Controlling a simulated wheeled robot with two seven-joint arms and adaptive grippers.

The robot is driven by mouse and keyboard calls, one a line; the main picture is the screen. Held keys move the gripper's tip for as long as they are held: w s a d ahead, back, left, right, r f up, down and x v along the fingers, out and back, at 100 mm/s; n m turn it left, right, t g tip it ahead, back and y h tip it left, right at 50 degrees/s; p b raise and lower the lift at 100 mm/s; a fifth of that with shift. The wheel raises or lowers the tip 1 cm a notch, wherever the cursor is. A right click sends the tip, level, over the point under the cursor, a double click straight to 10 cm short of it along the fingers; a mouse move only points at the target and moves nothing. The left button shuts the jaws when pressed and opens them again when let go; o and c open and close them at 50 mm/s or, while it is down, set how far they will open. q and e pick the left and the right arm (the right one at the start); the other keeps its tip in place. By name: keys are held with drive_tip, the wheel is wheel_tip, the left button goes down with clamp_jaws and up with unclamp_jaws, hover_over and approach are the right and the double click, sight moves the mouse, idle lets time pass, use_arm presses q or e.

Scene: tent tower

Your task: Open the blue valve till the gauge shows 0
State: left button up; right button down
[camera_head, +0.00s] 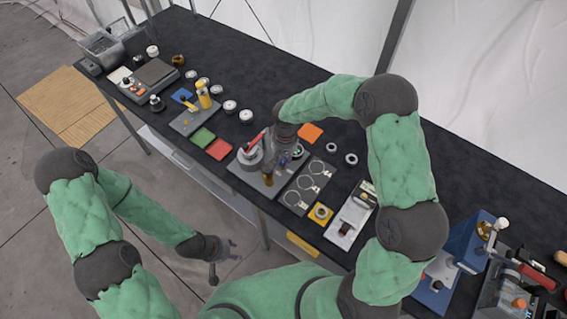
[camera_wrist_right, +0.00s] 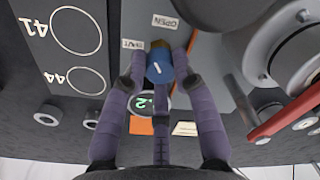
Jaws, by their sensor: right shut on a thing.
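A round gauge (camera_wrist_right: 144,103) with green digits shows behind the fingers; a 2 is readable, but part of the display is hidden. In the head view my right gripper (camera_head: 279,172) covers most of the valve. My left gripper (camera_head: 224,257) is open and empty, low in front of the table.
An OPEN label (camera_wrist_right: 165,22) and another small label (camera_wrist_right: 132,44) sit near the valve. A grey cylinder with a red handle (camera_head: 256,142) stands close to my right gripper. A plate with ring outlines (camera_head: 308,187) lies beside the panel. Other devices line the black table (camera_head: 290,80).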

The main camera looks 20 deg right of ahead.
drive_tip(key=m+b, duration=0.2)
drive_tip(key=m, duration=0.1)
drive_tip(key=shift+w+f+m+b, duration=0.1)
drive_tip(key=shift+m+b, duration=1.1)
drive_tip(key=shift+m, duration=0.5)
drive_tip(key=c, duration=1)
unclamp_jaws()
drive_tip(key=r, duration=1.2)
drive_tip(key=shift+s+d+r, duration=0.1)
drive_tip(key=shift+s+d, duration=0.1)
